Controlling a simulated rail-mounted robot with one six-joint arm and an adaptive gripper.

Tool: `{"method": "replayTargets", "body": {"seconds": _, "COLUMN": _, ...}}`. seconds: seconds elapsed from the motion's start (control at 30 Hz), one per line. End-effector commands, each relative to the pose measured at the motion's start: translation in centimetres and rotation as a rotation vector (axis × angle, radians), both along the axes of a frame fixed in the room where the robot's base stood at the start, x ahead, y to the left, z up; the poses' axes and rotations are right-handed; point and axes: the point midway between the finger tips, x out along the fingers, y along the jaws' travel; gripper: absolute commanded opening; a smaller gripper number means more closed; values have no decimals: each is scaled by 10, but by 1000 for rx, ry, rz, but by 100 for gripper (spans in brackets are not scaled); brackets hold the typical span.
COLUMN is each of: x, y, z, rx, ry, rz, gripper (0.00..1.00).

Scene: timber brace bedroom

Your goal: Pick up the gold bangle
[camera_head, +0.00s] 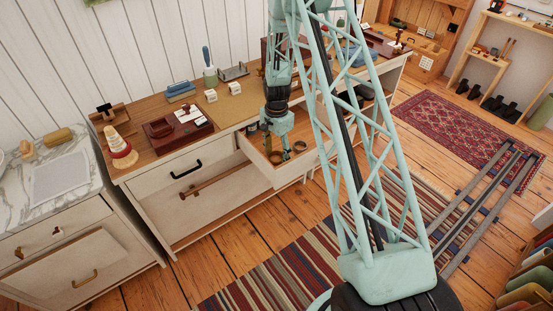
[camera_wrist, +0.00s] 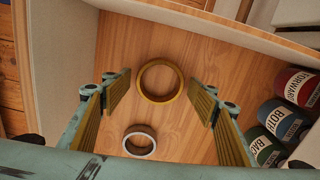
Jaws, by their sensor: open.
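The gold bangle (camera_wrist: 160,98) lies flat on the wooden bottom of an open drawer (camera_wrist: 240,32). In the wrist view it sits between the two fingers of my gripper (camera_wrist: 161,93), which is open and empty. The fingers stand apart on the bangle's left and right, with clear space on both sides. In the head view my gripper (camera_head: 274,146) points down into the drawer (camera_head: 288,176), where two small rings show; which is gold is hard to tell there.
Several labelled bottles or rolls (camera_wrist: 289,118) lie at the right side of the drawer in the wrist view. The drawer walls stand close around. The dresser top (camera_head: 236,107) behind carries several small objects. A striped rug (camera_head: 262,290) covers the floor in front.

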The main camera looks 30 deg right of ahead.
Motion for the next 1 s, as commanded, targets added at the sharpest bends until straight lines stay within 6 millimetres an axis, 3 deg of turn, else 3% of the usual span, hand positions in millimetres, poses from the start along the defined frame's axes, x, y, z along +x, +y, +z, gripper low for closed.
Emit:
{"method": "replayTargets", "body": {"seconds": 0.3, "x": 0, "y": 0, "z": 0, "rx": 0, "ry": 0, "rz": 0, "gripper": 54}}
{"method": "replayTargets", "body": {"seconds": 0.6, "x": 0, "y": 0, "z": 0, "rx": 0, "ry": 0, "rz": 0, "gripper": 28}}
{"method": "replayTargets", "body": {"seconds": 1.0, "x": 0, "y": 0, "z": 3, "rx": 0, "ry": 0, "rz": 0, "gripper": 27}}
